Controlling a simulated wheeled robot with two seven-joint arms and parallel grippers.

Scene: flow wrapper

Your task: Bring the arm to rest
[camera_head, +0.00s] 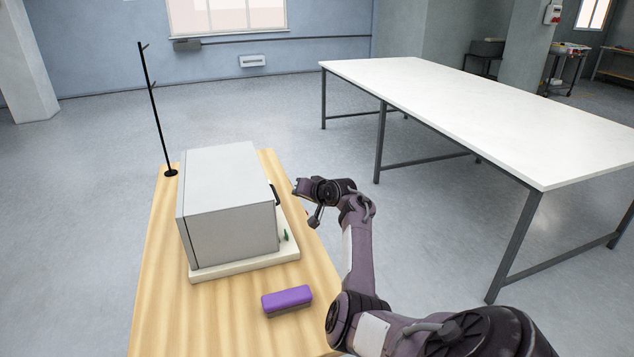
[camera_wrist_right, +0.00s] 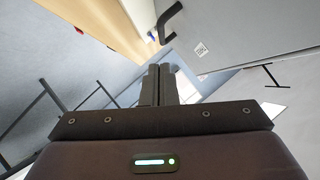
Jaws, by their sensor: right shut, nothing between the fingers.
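My right arm (camera_head: 358,245) comes in from the lower right and reaches up beside the grey box-shaped machine. My right gripper (camera_head: 300,187) is just right of the machine's dark handle (camera_head: 275,195), apart from it as far as I can tell. In the right wrist view its two fingers (camera_wrist_right: 158,84) are together with nothing between them. The handle (camera_wrist_right: 171,14) and the machine's grey face (camera_wrist_right: 235,28) show beyond them. My left gripper is not in view.
The machine (camera_head: 235,235) stands on a pale base on a wooden table (camera_head: 160,305). A purple block (camera_head: 287,299) lies near the table's front. A thin black stand (camera_head: 154,105) rises at the back left. A long white table (camera_head: 480,110) is at right, with open floor between.

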